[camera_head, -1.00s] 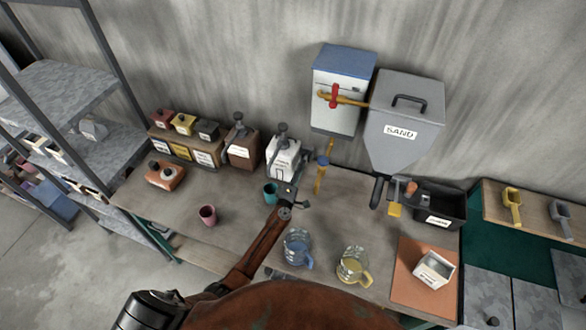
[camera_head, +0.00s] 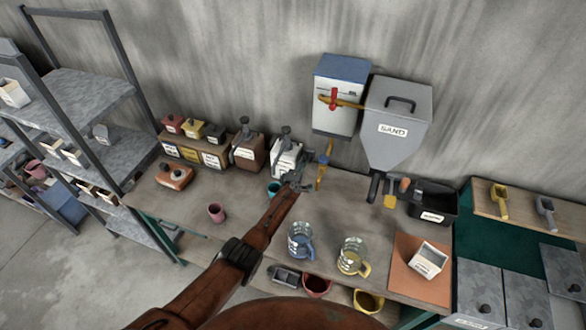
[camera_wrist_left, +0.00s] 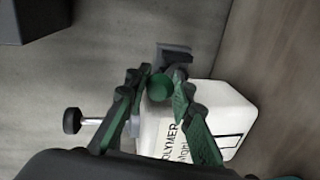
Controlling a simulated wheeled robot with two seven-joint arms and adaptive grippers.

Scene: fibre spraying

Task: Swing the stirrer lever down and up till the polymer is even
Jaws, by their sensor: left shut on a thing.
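The white polymer container (camera_head: 285,161) stands near the wall on the workbench, with a dark top fitting. My left gripper (camera_head: 298,181) reaches in front of its lower right side. In the left wrist view the container (camera_wrist_left: 222,112) shows its sideways POLYMER label, close behind the fingers. There my left gripper (camera_wrist_left: 160,82) is shut on a round green end (camera_wrist_left: 160,88), which looks like the stirrer lever's grip. The rest of the lever is mostly hidden by the fingers. A black knob on a silver shaft (camera_wrist_left: 73,121) shows beside the fingers. My right gripper is not in view.
Two glass jugs (camera_head: 300,240) (camera_head: 352,256) stand on the front of the bench. The sand hopper (camera_head: 397,120) hangs to the right.

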